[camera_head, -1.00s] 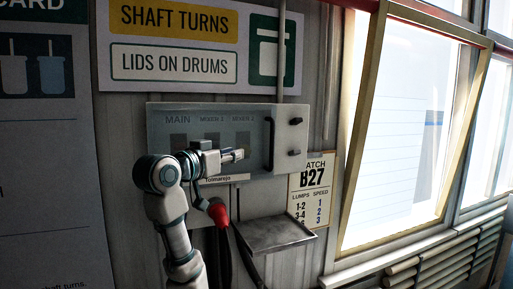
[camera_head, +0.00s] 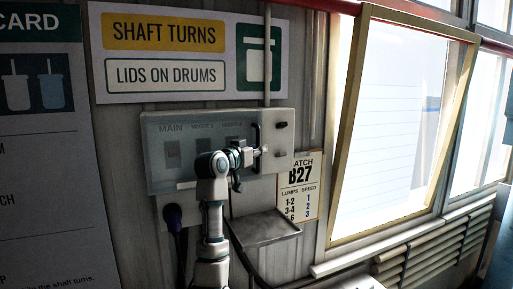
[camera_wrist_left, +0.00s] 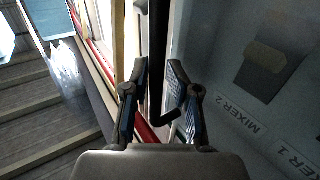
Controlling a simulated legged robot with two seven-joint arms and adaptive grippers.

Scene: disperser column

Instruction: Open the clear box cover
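The grey control box (camera_head: 285,165) on the wall has a clear cover (camera_head: 190,150) over its front, with MAIN and mixer labels behind it. The cover looks closed. Its upright black handle (camera_head: 258,133) is at the cover's right edge; it also shows in the left wrist view (camera_wrist_left: 158,50). My left gripper (camera_head: 255,155) is at the handle's lower part. In the left wrist view my left gripper (camera_wrist_left: 158,75) has its fingers apart, with the handle between them. I cannot tell whether either finger touches it. My right gripper is not in view.
Two dark knobs sit on the box's right side, the upper knob (camera_head: 281,125) showing clearly. A metal tray (camera_head: 265,230) juts out below. A dark purple plug (camera_head: 172,213) hangs at lower left. A tilted window (camera_head: 395,130) stands at right.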

